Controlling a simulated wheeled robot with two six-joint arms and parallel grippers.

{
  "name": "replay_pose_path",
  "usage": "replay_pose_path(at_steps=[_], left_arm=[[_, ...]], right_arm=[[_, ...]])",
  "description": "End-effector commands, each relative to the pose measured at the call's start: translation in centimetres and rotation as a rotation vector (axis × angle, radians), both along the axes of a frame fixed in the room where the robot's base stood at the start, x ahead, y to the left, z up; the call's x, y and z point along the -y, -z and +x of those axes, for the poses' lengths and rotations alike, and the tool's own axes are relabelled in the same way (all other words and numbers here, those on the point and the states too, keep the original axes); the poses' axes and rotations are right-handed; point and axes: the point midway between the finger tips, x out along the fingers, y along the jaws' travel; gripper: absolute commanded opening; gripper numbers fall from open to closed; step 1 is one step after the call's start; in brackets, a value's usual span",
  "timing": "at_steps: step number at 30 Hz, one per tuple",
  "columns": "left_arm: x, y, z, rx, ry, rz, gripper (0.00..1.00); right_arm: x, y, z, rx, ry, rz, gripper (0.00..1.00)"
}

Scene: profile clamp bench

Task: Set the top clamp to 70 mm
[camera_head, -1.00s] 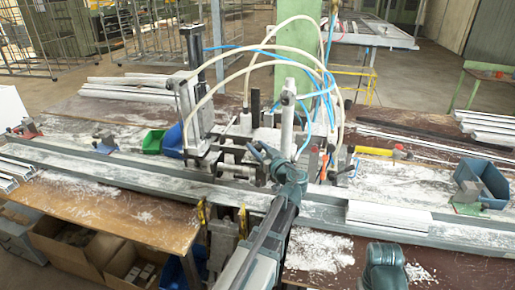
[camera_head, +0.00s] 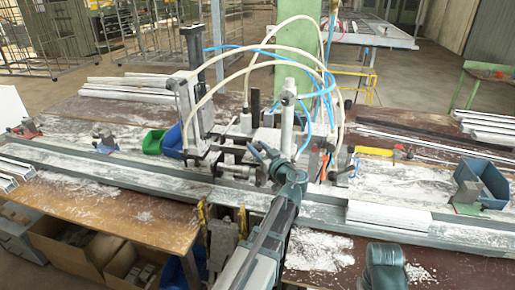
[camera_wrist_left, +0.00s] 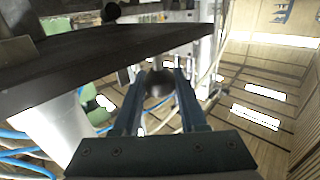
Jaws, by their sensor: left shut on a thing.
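The clamp machine (camera_head: 190,115) stands at the middle of the bench, with upright posts, cylinders and looping hoses. My left gripper (camera_head: 259,154) reaches into its front from below. In the left wrist view, the two fingers of my left gripper (camera_wrist_left: 157,88) are closed around a dark round knob (camera_wrist_left: 158,84). A dark flat plate (camera_wrist_left: 120,68) of the clamp lies just above and left of the fingers. The knob is too small to make out in the head view, and no scale reading is legible.
A long grey rail (camera_head: 120,173) runs across the bench front. White profiles (camera_head: 388,216) lie on it at right. A green bin (camera_head: 153,142) and a blue-grey bin (camera_head: 484,183) stand on the bench. Hoses (camera_head: 225,75) arch over the machine close to my left arm.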

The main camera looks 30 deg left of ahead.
Motion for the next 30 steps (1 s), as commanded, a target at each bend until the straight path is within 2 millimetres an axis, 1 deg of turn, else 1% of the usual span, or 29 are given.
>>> replay_pose_path(at_steps=[5, 8, 11, 15, 18, 27, 28, 30], left_arm=[[0.0, 0.0, 0.0, 0.000, 0.000, 0.000, 0.00], [0.0, -0.4, 0.0, 0.000, 0.000, 0.000, 0.00], [0.0, -1.3, 0.0, 0.000, 0.001, 0.000, 0.00], [0.0, -3.0, 0.0, 0.000, 0.001, 0.002, 0.00], [0.0, -3.7, 0.0, 0.000, 0.001, 0.002, 0.00], [0.0, -3.5, 0.1, -0.001, 0.001, 0.005, 0.00], [0.0, -3.5, 0.1, -0.001, 0.001, 0.005, 0.46], [0.0, -3.5, 0.1, 0.000, 0.001, 0.004, 0.59]], right_arm=[[0.0, 0.0, 0.0, 0.000, 0.000, 0.000, 0.50], [0.0, -0.4, 0.0, 0.000, 0.000, 0.000, 0.50], [0.0, -1.3, 0.0, 0.000, 0.000, 0.000, 0.50], [0.0, -3.0, 0.0, 0.000, 0.000, 0.000, 0.50], [0.0, -3.7, 0.0, 0.000, 0.000, 0.000, 0.50], [0.0, -3.5, 0.0, 0.000, -0.001, 0.000, 0.50], [0.0, -3.5, 0.0, 0.000, 0.000, 0.000, 0.50], [0.0, -3.5, 0.0, 0.000, 0.000, 0.000, 0.50]])
